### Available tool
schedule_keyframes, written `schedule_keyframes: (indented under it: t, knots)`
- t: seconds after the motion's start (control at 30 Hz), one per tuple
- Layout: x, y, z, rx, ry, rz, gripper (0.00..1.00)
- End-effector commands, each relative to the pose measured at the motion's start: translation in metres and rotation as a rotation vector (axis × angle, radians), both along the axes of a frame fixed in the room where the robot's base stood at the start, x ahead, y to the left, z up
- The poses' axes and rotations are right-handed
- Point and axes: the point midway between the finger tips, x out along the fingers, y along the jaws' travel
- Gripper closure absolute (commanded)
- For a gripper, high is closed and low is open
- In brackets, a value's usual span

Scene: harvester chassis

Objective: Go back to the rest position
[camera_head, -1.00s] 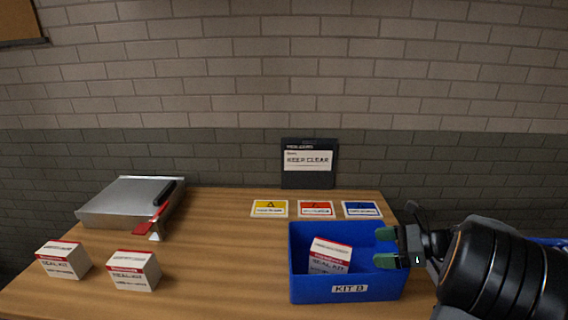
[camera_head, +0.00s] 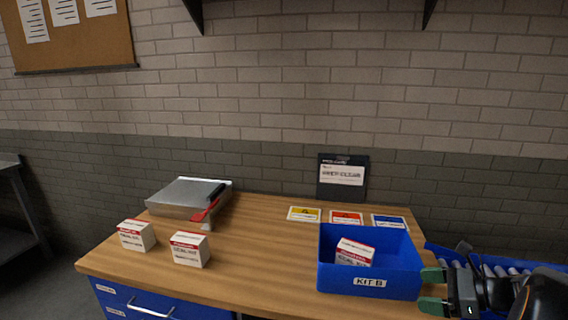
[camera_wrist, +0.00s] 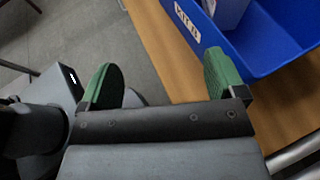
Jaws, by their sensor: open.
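My gripper (camera_head: 433,290) is at the lower right of the head view, just right of the blue KIT B bin (camera_head: 395,284). Its green fingertips are apart and nothing is between them. In the wrist view my gripper (camera_wrist: 163,80) is open over the floor and the table's edge, with the blue bin (camera_wrist: 262,62) beyond its right finger. A white and red seal kit box (camera_head: 354,252) stands inside the bin; part of it also shows in the wrist view (camera_wrist: 228,10).
Two seal kit boxes (camera_head: 137,236) (camera_head: 190,249) stand on the left of the wooden table (camera_head: 262,262). Behind them is a metal case (camera_head: 182,194) with a red and black tool (camera_head: 211,203). Three cards and a black sign (camera_head: 342,178) are at the back. The table's middle is clear.

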Motion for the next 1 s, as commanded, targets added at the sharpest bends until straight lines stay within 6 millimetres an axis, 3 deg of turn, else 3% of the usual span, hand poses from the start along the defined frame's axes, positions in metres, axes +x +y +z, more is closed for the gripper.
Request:
schedule_keyframes:
  t: [0.17,0.47,0.73,1.0]
  knots:
    - [0.0,-0.006,-0.006,-0.077,-0.053,0.017,0.11]
    - [-0.03,-0.003,-0.051,-0.38,-0.074,0.196,0.11]
    - [-0.065,0.039,-0.063,-0.816,-0.192,0.675,0.11]
    - [-0.092,0.097,-0.037,-1.299,-0.505,1.358,0.11]
